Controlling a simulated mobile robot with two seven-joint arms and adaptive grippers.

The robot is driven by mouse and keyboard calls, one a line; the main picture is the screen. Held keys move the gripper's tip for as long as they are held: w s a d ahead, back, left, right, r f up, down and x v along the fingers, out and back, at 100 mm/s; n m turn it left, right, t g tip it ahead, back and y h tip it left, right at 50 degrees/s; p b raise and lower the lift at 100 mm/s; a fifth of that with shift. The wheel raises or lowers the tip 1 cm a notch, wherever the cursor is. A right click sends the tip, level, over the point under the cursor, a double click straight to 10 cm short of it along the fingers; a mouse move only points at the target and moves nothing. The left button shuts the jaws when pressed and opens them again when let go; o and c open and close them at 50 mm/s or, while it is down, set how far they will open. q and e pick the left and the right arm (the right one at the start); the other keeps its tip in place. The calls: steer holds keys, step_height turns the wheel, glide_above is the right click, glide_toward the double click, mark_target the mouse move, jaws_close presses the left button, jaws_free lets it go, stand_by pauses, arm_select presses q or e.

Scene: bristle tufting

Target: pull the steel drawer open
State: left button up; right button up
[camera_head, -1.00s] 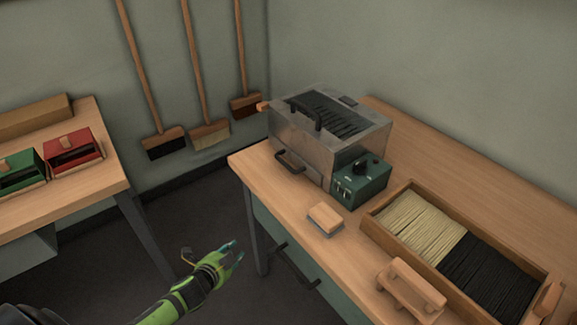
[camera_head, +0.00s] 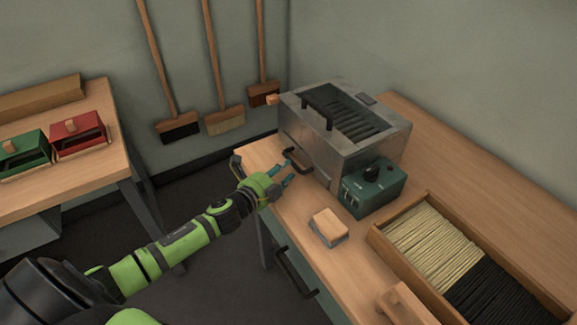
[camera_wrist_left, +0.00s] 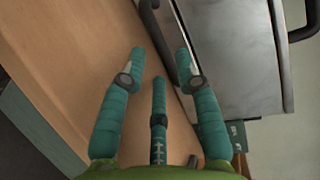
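The steel drawer front (camera_head: 307,153) is low on the front of a grey metal box on the bench, with a black bar handle (camera_head: 298,160). It looks closed. My left gripper (camera_head: 287,171) is just in front of and beside this handle, its teal fingertips close to it; whether they touch is unclear. The steel wall (camera_wrist_left: 235,60) is right of the fingers, and a dark piece, perhaps the handle, shows at the top edge. My right gripper is out of view.
A green control box (camera_head: 372,187) adjoins the steel box. A small wooden block (camera_head: 328,224) lies nearer on the bench. A bristle tray (camera_head: 383,247) is at the right. The green under-bench drawer has its own black handle (camera_head: 295,272). Brooms hang behind.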

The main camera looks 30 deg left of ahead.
arm_select(q)
steer(key=shift+x, duration=0.75)
steer(key=shift+w+f, duration=0.1)
steer(key=shift+w, duration=0.25)
steer(key=shift+w+d, duration=0.1)
steer(key=shift+w, duration=0.2)
steer(key=shift+c, duration=1.3)
jaws_close()
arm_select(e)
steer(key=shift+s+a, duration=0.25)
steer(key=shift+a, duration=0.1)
arm_select(q)
steer(key=shift+f, duration=0.1)
